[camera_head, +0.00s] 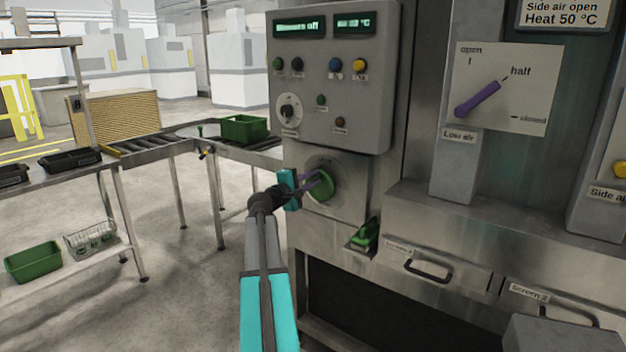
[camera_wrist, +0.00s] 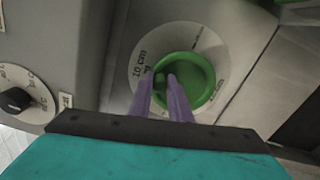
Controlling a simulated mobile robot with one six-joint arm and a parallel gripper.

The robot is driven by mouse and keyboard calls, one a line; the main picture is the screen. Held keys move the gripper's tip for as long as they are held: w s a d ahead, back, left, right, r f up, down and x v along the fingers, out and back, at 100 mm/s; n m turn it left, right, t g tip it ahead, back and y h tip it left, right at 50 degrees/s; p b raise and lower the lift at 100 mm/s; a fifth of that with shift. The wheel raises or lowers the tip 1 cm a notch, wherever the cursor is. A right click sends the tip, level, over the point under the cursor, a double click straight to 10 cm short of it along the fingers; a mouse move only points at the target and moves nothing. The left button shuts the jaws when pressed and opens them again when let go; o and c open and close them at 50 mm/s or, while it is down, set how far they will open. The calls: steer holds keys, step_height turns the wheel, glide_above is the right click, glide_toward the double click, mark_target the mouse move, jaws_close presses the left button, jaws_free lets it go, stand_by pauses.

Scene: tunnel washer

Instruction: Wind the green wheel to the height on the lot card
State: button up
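The green wheel (camera_head: 322,187) is a round knob on a pale dial plate on the front of the machine, below the control box. In the wrist view the green wheel (camera_wrist: 196,78) fills the middle; "10 cm" is printed left of it, and other marks are too blurred to read. My gripper (camera_head: 316,182) is at the wheel. In the wrist view its purple fingers (camera_wrist: 162,80) reach the wheel's left part, close together with a bit of green between the tips. Whether they clamp it is unclear. A card (camera_head: 563,14) reads "Side air open, Heat 50 °C"; its top is cut off.
The control box (camera_head: 330,80) with displays, buttons and a dial juts out above the wheel. A green part (camera_head: 364,236) sits on a small ledge below right. The purple "Low air" lever (camera_head: 478,99) and screen drawer handle (camera_head: 428,271) are to the right.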

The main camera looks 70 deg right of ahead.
steer(key=o, duration=0.4)
steer(key=shift+w+r, duration=0.1)
steer(key=shift+w, duration=0.1)
steer(key=shift+o, duration=0.2)
steer(key=shift+s+a, duration=0.1)
steer(key=b+v, duration=0.2)
steer(key=v, duration=1.1)
steer(key=shift+a, duration=0.3)
